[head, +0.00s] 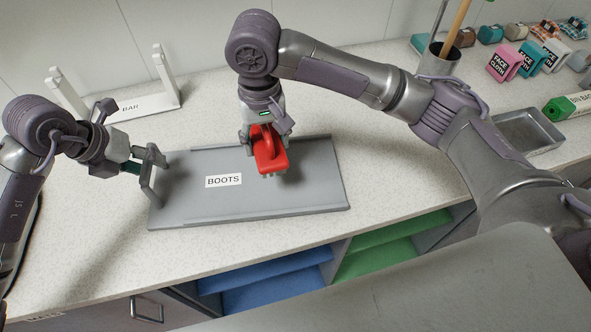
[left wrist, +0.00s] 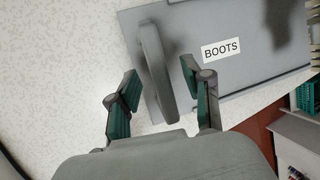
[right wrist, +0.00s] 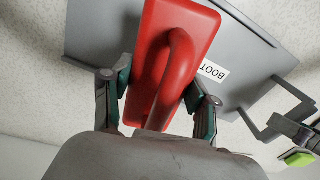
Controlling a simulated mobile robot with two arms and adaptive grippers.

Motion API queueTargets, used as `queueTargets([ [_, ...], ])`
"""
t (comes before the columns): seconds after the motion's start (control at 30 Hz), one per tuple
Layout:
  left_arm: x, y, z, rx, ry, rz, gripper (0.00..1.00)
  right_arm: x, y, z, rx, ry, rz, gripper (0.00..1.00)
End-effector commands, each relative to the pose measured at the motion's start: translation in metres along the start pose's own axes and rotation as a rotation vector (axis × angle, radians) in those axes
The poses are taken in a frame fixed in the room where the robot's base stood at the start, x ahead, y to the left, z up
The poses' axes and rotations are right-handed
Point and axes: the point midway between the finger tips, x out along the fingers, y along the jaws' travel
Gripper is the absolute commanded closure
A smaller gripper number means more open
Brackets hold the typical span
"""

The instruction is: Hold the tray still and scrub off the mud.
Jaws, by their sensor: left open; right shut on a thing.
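The grey tray (head: 250,203) labelled BOOTS lies flat on the counter; it also shows in the left wrist view (left wrist: 225,80). An upright grey handle (head: 149,180) stands at its left end. My left gripper (head: 143,163) is open, with its fingers on either side of the handle (left wrist: 153,75). Dark smudges show on the tray in the left wrist view; I cannot tell mud from shadow. The brush hides part of the tray.
A white rack (head: 145,105) stands at the back left. Blue and green shelves (head: 380,258) lie below the counter's front edge.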

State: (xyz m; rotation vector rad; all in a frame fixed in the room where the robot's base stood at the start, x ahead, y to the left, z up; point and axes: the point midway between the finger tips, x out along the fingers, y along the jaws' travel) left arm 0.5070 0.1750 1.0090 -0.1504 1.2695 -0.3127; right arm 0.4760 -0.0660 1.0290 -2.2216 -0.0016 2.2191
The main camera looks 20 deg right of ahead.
Motion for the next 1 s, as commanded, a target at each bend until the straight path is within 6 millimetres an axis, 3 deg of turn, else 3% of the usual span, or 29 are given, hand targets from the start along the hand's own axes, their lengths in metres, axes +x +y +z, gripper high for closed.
queueTargets([
  [0.5, -0.097, 0.001, 0.001, -0.001, -0.002, 0.003, 0.50, 0.000, 0.000, 0.000, 0.000, 0.001, 0.000, 0.85],
  [0.7, -0.113, 0.001, 0.000, -0.001, 0.001, 0.001, 0.50, 0.000, 0.000, 0.000, 0.000, 0.001, 0.000, 0.85],
  [1.0, -0.114, 0.001, 0.000, -0.001, 0.002, 0.001, 0.50, 0.000, 0.000, 0.000, 0.000, 0.000, 0.000, 0.85],
])
